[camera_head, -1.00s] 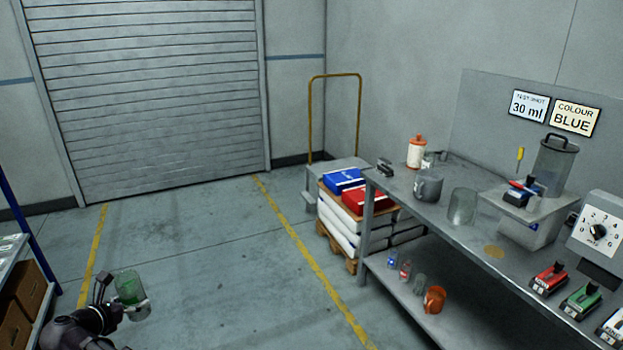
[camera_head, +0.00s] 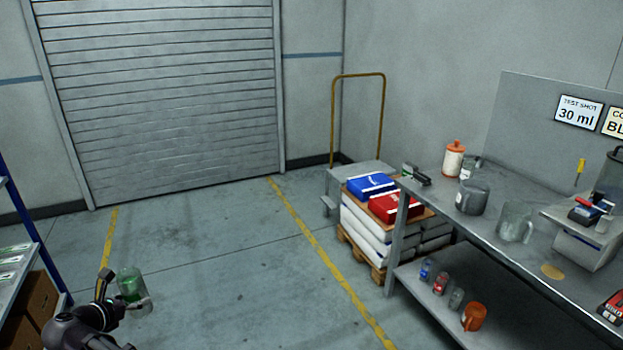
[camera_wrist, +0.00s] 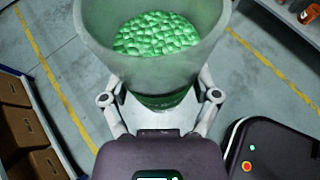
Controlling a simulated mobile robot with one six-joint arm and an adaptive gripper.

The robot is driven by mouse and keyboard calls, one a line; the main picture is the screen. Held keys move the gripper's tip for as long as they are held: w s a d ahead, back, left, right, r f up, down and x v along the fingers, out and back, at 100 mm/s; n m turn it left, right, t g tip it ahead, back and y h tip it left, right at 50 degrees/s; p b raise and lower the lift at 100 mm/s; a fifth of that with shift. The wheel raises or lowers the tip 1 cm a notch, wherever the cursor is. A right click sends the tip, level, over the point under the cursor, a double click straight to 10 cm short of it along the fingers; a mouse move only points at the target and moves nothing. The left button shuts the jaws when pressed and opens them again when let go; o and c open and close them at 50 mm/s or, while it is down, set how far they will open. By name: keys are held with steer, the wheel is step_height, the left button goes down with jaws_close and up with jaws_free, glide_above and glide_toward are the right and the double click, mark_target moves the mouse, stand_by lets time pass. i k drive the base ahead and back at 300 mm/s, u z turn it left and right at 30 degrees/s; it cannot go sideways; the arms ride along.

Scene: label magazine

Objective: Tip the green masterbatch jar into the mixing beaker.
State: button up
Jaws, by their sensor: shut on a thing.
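The green masterbatch jar (camera_head: 131,284) is a clear, open-topped vessel with green pellets low inside it. My gripper (camera_head: 140,305) is shut around it above the floor at the lower left, well away from the bench. In the wrist view the jar (camera_wrist: 152,82) fills the upper middle, with my gripper's fingers (camera_wrist: 160,100) on both sides. The jar looks about upright in the head view. On the bench (camera_head: 480,235) stand a grey handled beaker (camera_head: 472,198) and a clear jug (camera_head: 514,222); I cannot tell which is the mixing beaker.
A white canister with an orange lid (camera_head: 453,162) stands at the bench's back. Small bottles and an orange cup (camera_head: 473,317) are on the lower shelf. A pallet of sacks (camera_head: 385,230) stands beside the bench. A shelf rack (camera_head: 22,240) is at left. The middle floor is clear.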

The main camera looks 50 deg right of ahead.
mark_target(514, 221)
steer(key=z, duration=0.05)
steer(key=i, duration=1.65)
steer(key=z, duration=1.85)
